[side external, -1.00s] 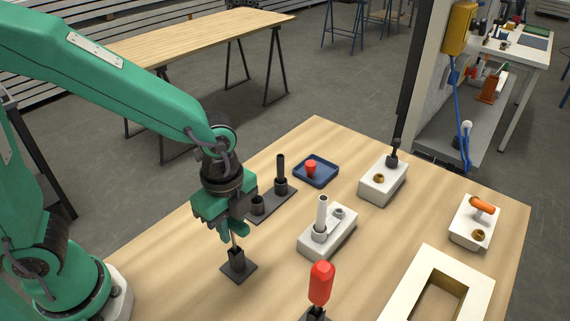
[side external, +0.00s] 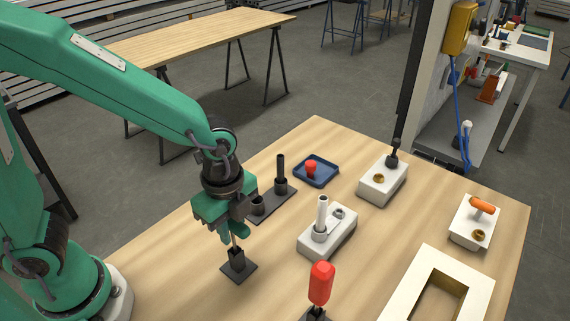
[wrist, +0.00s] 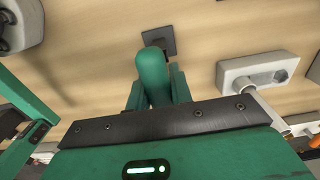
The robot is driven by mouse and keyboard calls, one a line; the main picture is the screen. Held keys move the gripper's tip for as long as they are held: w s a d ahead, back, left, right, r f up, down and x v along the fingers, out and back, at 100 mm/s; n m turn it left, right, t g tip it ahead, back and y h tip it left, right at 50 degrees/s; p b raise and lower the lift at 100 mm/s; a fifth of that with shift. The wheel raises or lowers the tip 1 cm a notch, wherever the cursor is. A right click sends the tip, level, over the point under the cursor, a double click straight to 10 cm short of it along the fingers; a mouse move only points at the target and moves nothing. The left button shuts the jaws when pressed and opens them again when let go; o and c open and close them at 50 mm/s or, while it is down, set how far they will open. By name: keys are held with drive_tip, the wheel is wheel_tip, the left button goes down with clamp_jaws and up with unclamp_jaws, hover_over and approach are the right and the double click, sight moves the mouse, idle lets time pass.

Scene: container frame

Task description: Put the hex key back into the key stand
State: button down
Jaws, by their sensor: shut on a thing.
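The key stand (side external: 239,267) is a small black holder on a square base on the wooden table, directly below my gripper. The shaft reaches down to the stand's top, and I cannot tell how deep its end sits.
A white block with a pale post (side external: 328,238) stands right of my gripper. A black base with two holders (side external: 272,205) and a blue tray (side external: 316,173) are behind. A red-handled tool (side external: 321,284) stands in front. A white frame (side external: 472,291) lies at the right.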

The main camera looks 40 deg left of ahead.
drive_tip(key=shift+f, duration=1.4)
idle(1.9)
drive_tip(key=c, duration=1.2)
unclamp_jaws()
drive_tip(key=shift+o, duration=0.2)
drive_tip(key=shift+r, duration=0.15)
drive_tip(key=shift+r, duration=3.75)
drive_tip(key=shift+r, duration=0.1)
drive_tip(key=shift+r, duration=2.9)
drive_tip(key=shift+a, duration=0.1)
